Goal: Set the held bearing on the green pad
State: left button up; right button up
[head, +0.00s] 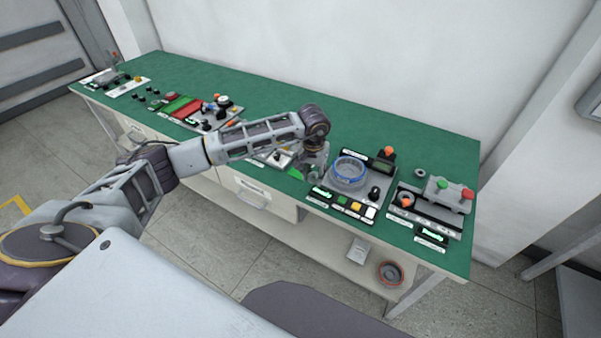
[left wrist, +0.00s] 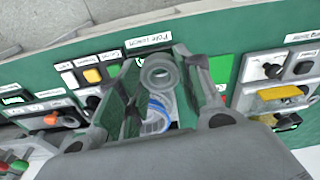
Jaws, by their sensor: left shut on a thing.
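My left gripper (head: 316,168) is low over the bench, just left of the blue-rimmed round part. In the left wrist view its fingers (left wrist: 158,85) are shut on a small grey ring-shaped bearing (left wrist: 160,73). The bearing's hole faces the camera. In the head view the bearing is hard to tell from the gripper. A bright green patch (head: 296,173) shows on the bench just left of the gripper; it also shows in the left wrist view (left wrist: 221,70), right of the fingers. Another green pad (head: 176,105) lies farther left along the bench. My right gripper is out of view.
The blue-rimmed part (head: 349,172) sits on a grey station with coloured buttons, close to the gripper's right. Another station (head: 432,205) with red and green knobs stands farther right. A red pad (head: 189,108) lies at the left. The bench's back strip is clear.

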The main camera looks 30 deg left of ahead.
pick_arm(q)
jog(key=s+a+r+m+g, duration=0.1)
jog(key=a+r+m, duration=0.3)
jog(key=m, duration=0.8)
jog(key=s+a+r+m+g+h, duration=0.1)
jog(key=a+r+m, duration=0.4)
jog(key=m, duration=0.8)
jog(key=shift+s+a+m, duration=0.3)
jog(key=shift+s+a, duration=0.5)
jog(key=shift+a, duration=0.2)
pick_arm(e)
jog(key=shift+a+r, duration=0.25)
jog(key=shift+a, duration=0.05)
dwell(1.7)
